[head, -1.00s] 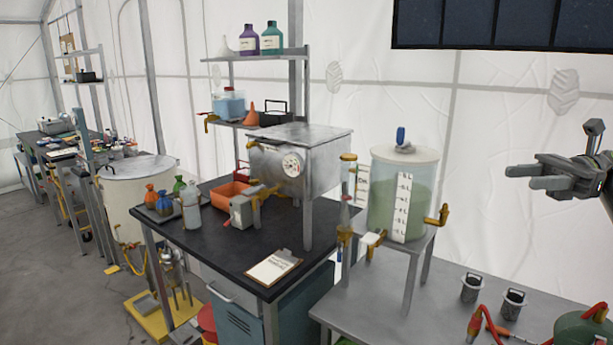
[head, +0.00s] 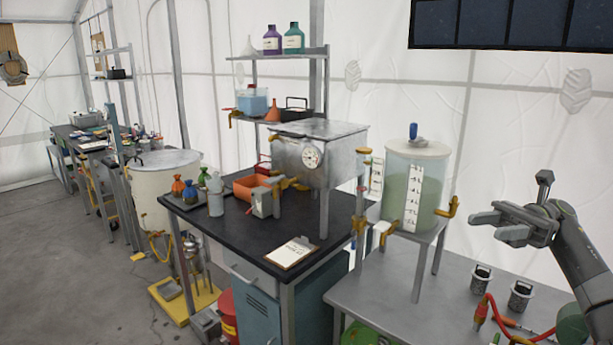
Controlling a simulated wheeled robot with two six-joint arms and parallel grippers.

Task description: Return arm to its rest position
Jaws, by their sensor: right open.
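My right gripper (head: 490,226) is at the right of the head view, in the air above the grey metal table (head: 385,297). Its two fingers point left and are apart, with nothing between them. It is to the right of the clear tank of green liquid (head: 400,192) and does not seem to touch it. My right forearm runs down to the lower right edge. My left gripper is not in view.
Two dark-topped metal canisters (head: 520,295) and red tubing (head: 503,322) are on the metal table below the gripper. A black-topped bench (head: 240,242) holds a metal box with a dial (head: 320,158), an orange bin (head: 257,187) and a clipboard (head: 291,253). Open floor lies at left.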

